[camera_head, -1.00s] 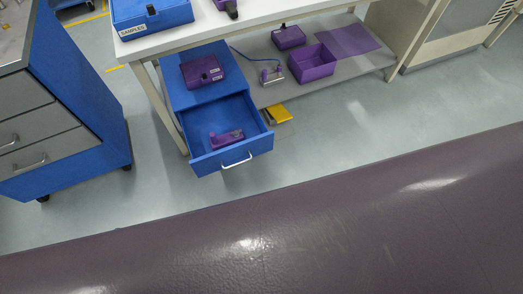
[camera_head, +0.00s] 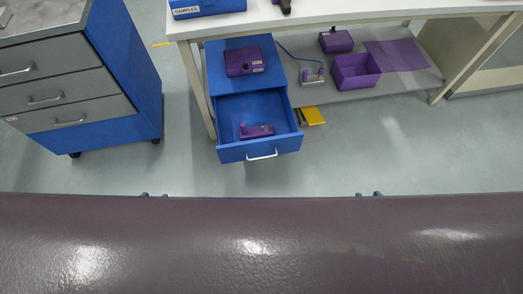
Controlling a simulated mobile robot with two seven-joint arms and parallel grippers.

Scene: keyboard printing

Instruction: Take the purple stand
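A purple piece with a small upright knob (camera_head: 257,131) lies in the open blue drawer (camera_head: 262,149). A small item with purple uprights on a metal base (camera_head: 312,77) stands on the grey low shelf, with a blue cable near it. I cannot tell for sure which is the purple stand. Only small tips, perhaps of my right gripper (camera_head: 369,194), show over the edge of a large brown surface. Similar small tips, perhaps of my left gripper (camera_head: 155,195), show further left. Both are far from the purple things, and their opening cannot be made out.
A purple box (camera_head: 245,61) sits on the blue drawer unit (camera_head: 214,68). An open purple bin (camera_head: 356,72), a small purple box (camera_head: 336,40) and a purple sheet (camera_head: 398,54) lie on the shelf. A brown surface (camera_head: 260,245) fills the foreground. A blue cabinet (camera_head: 127,66) stands left. Floor between is clear.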

